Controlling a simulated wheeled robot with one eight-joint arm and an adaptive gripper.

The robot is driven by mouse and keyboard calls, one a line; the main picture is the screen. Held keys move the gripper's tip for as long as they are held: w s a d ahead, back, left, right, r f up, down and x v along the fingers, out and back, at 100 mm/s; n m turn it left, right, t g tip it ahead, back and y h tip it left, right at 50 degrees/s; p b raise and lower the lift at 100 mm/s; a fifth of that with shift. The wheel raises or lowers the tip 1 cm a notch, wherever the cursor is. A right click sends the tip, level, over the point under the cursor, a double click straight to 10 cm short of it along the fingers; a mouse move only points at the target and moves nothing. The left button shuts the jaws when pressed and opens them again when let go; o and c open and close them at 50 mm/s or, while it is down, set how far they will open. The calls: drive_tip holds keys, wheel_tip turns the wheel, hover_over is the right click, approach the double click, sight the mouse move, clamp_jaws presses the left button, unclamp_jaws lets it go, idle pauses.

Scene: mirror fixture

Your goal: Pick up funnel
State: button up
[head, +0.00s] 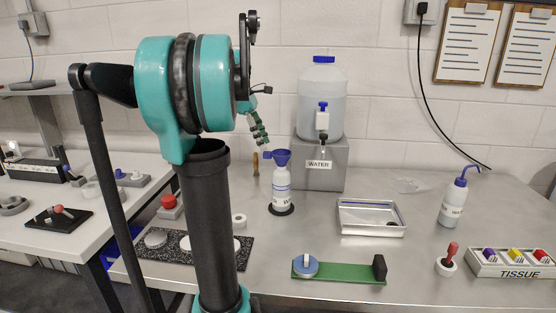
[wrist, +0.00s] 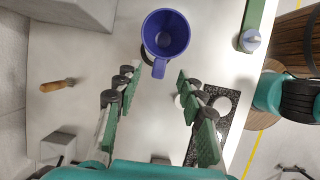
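The blue funnel (head: 282,157) sits in the mouth of a white labelled bottle (head: 281,185), which stands upright on a dark round base. In the wrist view the funnel (wrist: 166,33) is seen from above, at top centre, with its tab pointing towards my gripper. It hides the bottle almost wholly there. My gripper (wrist: 157,88) is open and empty, its green-padded fingers apart with bare table visible between them. The funnel lies beyond the fingertips, roughly in line with the gap. In the head view my gripper (head: 263,140) is just left of and slightly above the funnel.
A water tank (head: 322,100) on a grey block (head: 320,165) stands behind and right of the bottle. A metal tray (head: 371,231), a green board (head: 338,271) and a wash bottle (head: 453,202) are to the right.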

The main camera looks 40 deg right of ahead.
sight(267, 152)
drive_tip(key=shift+x, duration=3.75)
drive_tip(key=shift+w+a, duration=0.15)
drive_tip(key=shift+w, duration=0.05)
clamp_jaws()
